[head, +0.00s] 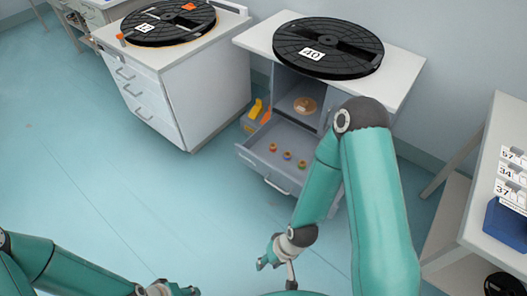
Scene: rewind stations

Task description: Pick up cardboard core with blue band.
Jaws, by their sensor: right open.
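Three small cardboard cores stand in the open drawer (262,166) of the middle station. The middle one (287,155) seems to carry the blue band, though it is very small here. The left core (273,147) and the right core (302,164) have bands of other colours that are hard to make out. My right gripper (276,274) is open and empty, in front of and below the drawer, well apart from the cores. My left gripper (182,291) is at the bottom edge, partly cut off, and its jaws do not show clearly.
A black reel marked 40 (325,45) lies on the middle station above the drawer. A shelf there holds an orange-brown disc (304,105). Yellow and orange items (255,112) are left of the drawer. A white cabinet (180,85) stands left, a table with a blue bin (505,222) right.

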